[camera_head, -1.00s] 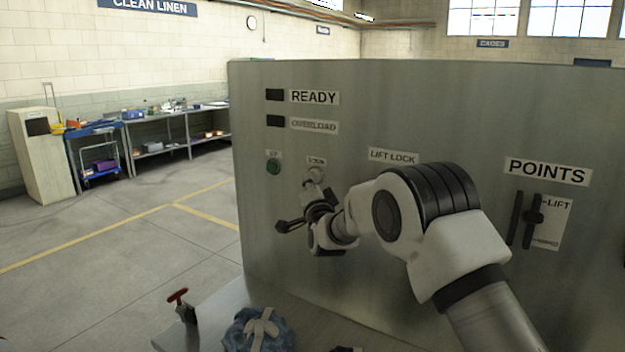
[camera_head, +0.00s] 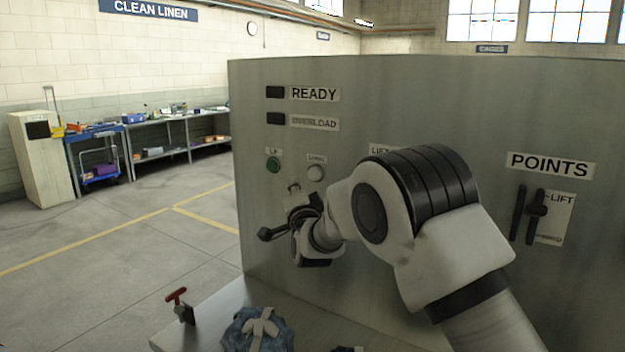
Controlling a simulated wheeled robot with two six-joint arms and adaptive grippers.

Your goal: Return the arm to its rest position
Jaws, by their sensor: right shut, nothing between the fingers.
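My right arm reaches in from the lower right, in front of a grey control panel (camera_head: 420,90). My right gripper (camera_head: 294,190) is shut and empty, just below and left of a round pale button (camera_head: 316,172). A gap shows between the gripper and that button in the picture; the exact depth to the panel is hard to judge. The green button (camera_head: 273,165) is to the upper left of the gripper. My arm covers most of the lift lock label (camera_head: 380,149) and the panel area under it. My left gripper is not in view.
A slider lever (camera_head: 537,209) sits under the POINTS label (camera_head: 550,165). Below the panel, a ledge (camera_head: 215,310) carries a red-handled piece (camera_head: 177,296) and a blue bundle with a pale strap (camera_head: 258,330). Open floor lies left, with workbenches behind.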

